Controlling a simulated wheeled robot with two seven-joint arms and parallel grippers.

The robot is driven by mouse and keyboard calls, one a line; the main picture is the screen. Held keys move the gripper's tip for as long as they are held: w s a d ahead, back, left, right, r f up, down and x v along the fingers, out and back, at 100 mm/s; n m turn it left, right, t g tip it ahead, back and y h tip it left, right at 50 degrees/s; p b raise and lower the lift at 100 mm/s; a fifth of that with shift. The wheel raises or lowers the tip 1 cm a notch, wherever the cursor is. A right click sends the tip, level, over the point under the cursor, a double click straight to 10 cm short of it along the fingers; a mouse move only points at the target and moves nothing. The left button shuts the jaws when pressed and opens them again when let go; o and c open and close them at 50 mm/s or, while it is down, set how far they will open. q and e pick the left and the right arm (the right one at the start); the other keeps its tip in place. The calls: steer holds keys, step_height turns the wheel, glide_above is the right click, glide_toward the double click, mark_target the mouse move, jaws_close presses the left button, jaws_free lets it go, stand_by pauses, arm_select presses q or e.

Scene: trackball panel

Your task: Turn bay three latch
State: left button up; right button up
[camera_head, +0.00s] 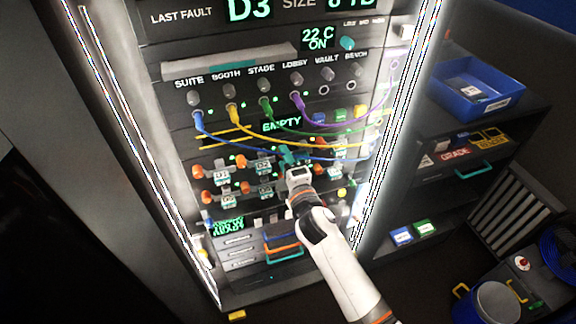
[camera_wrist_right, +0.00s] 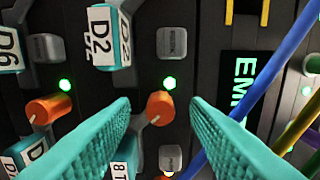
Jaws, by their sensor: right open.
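My right gripper (camera_head: 287,154) is in front of the drive bays of the lit panel. In the right wrist view its teal fingers (camera_wrist_right: 160,105) are open. An orange latch knob (camera_wrist_right: 160,107) with a pale mark stands between the fingertips, with gaps at both sides. The D2 drive label (camera_wrist_right: 101,38) is beside that knob, and a green light (camera_wrist_right: 168,82) is lit next to it. Another orange knob (camera_wrist_right: 48,108) is farther left. I cannot read the bay number of the knob between the fingers. My left gripper is out of view.
Blue, yellow, green and purple cables hang across the panel above the bays; a blue cable (camera_wrist_right: 255,95) passes close to the right finger. An EMPTY sign (camera_head: 282,126) glows above the bays. A shelf with a blue bin (camera_head: 472,97) stands at the right.

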steer(key=b+v, duration=0.1)
steer(key=v, duration=1.1)
steer(key=shift+b, duration=0.4)
